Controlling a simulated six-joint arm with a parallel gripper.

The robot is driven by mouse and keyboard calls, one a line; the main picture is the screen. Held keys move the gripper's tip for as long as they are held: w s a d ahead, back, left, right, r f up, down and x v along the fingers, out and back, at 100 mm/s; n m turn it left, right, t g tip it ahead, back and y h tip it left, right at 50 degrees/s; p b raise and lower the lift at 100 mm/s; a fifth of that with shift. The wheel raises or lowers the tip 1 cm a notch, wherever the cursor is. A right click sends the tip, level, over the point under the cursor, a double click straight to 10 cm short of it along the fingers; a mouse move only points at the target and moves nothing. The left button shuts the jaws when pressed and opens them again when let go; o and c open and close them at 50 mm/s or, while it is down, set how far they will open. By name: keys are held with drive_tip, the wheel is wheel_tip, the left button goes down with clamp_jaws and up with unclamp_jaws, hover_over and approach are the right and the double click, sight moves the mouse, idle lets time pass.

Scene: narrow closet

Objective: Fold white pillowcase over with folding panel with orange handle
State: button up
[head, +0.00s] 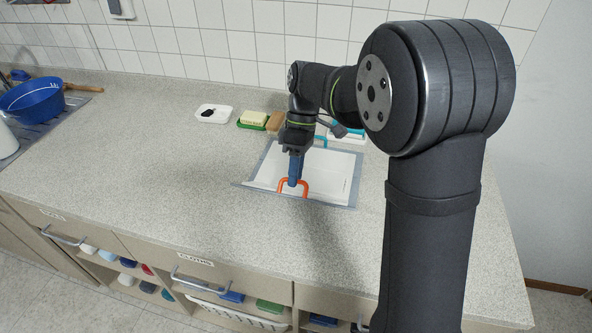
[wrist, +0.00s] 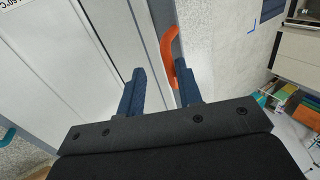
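The white pillowcase (head: 329,170) lies flat on a grey folding board (head: 335,202) on the counter. The orange handle (head: 282,184) stands at the board's front edge. My gripper (head: 292,184) points down at this handle. In the wrist view my gripper (wrist: 160,68) has its two blue fingers apart. The orange handle (wrist: 167,45) shows just beyond the fingertips, nearer the right finger, and its lower end is beside that finger. I cannot tell whether they touch. The white surface (wrist: 85,60) fills the left of the wrist view. My arm hides part of the board's back.
A teal handle (head: 320,140) is at the board's back. A white dish (head: 213,114), a yellow sponge-like block (head: 253,118) and a brown block (head: 275,122) stand behind and left. A blue bowl (head: 35,99) is far left. The counter (head: 130,150) left of the board is clear.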

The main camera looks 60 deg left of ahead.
drive_tip(key=shift+r, duration=0.1)
drive_tip(key=v, duration=1.1)
drive_tip(key=shift+r, duration=0.35)
drive_tip(key=shift+w+a, duration=0.1)
drive_tip(key=x, duration=1.2)
